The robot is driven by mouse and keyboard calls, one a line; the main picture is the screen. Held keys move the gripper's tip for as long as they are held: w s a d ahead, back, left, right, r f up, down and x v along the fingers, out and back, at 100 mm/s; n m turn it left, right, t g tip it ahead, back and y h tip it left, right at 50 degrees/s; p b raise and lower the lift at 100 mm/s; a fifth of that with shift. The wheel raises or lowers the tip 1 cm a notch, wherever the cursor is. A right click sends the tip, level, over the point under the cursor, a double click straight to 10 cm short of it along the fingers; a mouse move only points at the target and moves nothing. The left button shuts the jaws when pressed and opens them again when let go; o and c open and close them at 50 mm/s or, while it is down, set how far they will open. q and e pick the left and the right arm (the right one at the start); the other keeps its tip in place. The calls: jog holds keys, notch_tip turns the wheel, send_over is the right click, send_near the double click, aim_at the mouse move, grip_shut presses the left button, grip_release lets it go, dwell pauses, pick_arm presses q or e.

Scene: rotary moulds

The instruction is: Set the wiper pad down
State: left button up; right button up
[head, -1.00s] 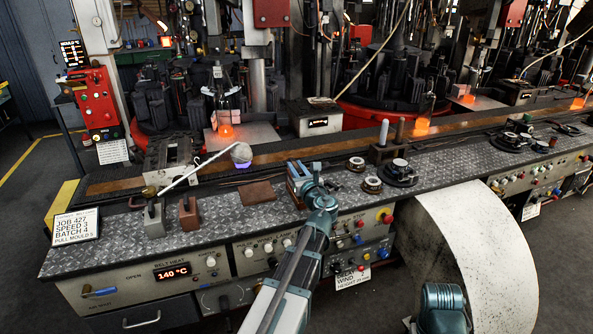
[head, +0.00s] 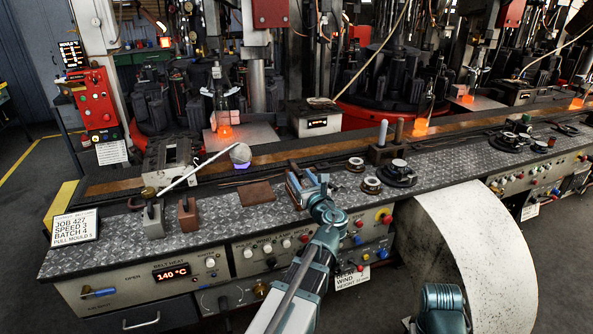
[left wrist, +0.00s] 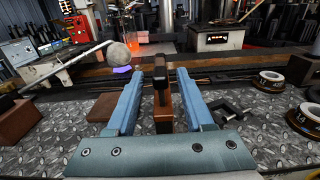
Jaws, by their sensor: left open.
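The wiper pad, a brown block with a dark upper part (left wrist: 163,108), stands upright between the fingers of my left gripper in the left wrist view. The left gripper (left wrist: 158,98) is open, with a gap visible beside the block. In the head view the left gripper (head: 306,184) is low over the front part of the metal-plated bench (head: 225,205), and its fingers mostly hide the pad. I cannot tell whether the pad's base touches the bench. My right gripper is out of view.
A flat brown piece (head: 256,193) lies left of the gripper. Beyond it a lever with a grey ball (head: 240,153) slants over the bench. Ring-shaped parts (head: 372,185) and a block with upright pegs (head: 385,152) are to the right.

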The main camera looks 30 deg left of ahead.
pick_arm(q)
jog(key=v, duration=0.6)
jog(key=shift+s+d, duration=0.15)
jog(key=shift+d, duration=0.05)
jog(key=s+d+f+n+g+h, duration=0.3)
jog(key=s+d+f+n, duration=0.1)
jog(key=d+f+n, duration=0.3)
jog(key=s+d+f+n+g+h, duration=0.4)
jog(key=d+f+n, duration=0.2)
jog(key=f+n, duration=0.25)
jog(key=s+d+f+n+g+h, duration=0.2)
jog(key=s+d+f+n, duration=0.1)
jog(key=s+d, duration=0.3)
jog(key=s+d+f+n+g+h, duration=0.2)
jog(key=s+d, duration=0.3)
jog(key=d, duration=0.4)
jog(key=shift+s+f+n+g+h, duration=0.4)
jog(key=shift+f+n+h, duration=0.3)
jog(key=shift+n+h, duration=0.15)
jog(key=shift+w, duration=0.1)
